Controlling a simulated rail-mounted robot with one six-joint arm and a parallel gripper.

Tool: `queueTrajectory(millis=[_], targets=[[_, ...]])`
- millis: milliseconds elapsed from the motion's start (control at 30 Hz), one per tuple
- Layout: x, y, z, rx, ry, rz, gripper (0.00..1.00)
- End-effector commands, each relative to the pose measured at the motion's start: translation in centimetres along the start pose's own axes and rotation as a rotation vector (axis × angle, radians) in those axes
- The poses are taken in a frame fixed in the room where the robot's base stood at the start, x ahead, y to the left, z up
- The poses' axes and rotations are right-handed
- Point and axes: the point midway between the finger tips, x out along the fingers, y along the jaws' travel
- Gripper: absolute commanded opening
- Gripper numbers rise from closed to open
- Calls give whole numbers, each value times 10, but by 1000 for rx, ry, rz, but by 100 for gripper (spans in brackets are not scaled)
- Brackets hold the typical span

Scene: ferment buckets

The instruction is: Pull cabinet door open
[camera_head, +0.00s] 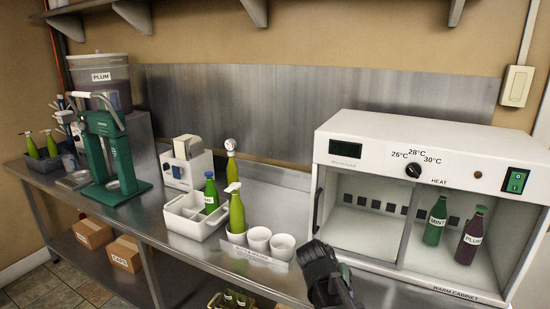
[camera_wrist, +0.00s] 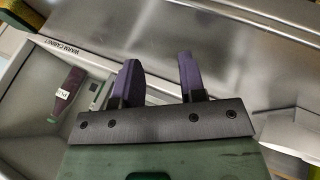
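The white warm cabinet (camera_head: 365,132) stands at the right end of the steel counter. Its door (camera_head: 405,232) looks flush with the cabinet front, with a dark upright handle (camera_head: 318,210) at the left edge. A green MINT bottle (camera_head: 435,221) and a dark PLUM bottle (camera_head: 472,236) stand inside on the right. My gripper (camera_head: 322,258) is in front of the cabinet, below the handle and apart from it. In the wrist view my gripper (camera_wrist: 158,72) has its two fingers spread with nothing between them. The cabinet's label edge (camera_wrist: 68,52) and the PLUM bottle (camera_wrist: 68,88) show there at left; no handle is visible.
White cups (camera_head: 259,238), a white caddy (camera_head: 196,218) and green bottles (camera_head: 236,212) stand on the counter left of my gripper. A green capper stand (camera_head: 115,160) is farther left. Cardboard boxes (camera_head: 92,233) lie on the shelf below. A shelf (camera_head: 95,5) runs overhead.

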Motion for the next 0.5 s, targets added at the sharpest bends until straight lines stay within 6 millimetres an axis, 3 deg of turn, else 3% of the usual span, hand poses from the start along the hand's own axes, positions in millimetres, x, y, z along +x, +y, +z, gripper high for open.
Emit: queueTrajectory(millis=[33, 100, 200, 300, 433, 500], targets=[[-3, 20, 36, -55, -90, -108, 38], [-5, 26, 69, -142, -177, -273, 38], [-12, 27, 96, -220, -226, -440, 38], [-14, 25, 102, -249, -235, -499, 38], [-20, 16, 102, -276, -229, -504, 18], [-32, 0, 101, -320, -217, -509, 7]])
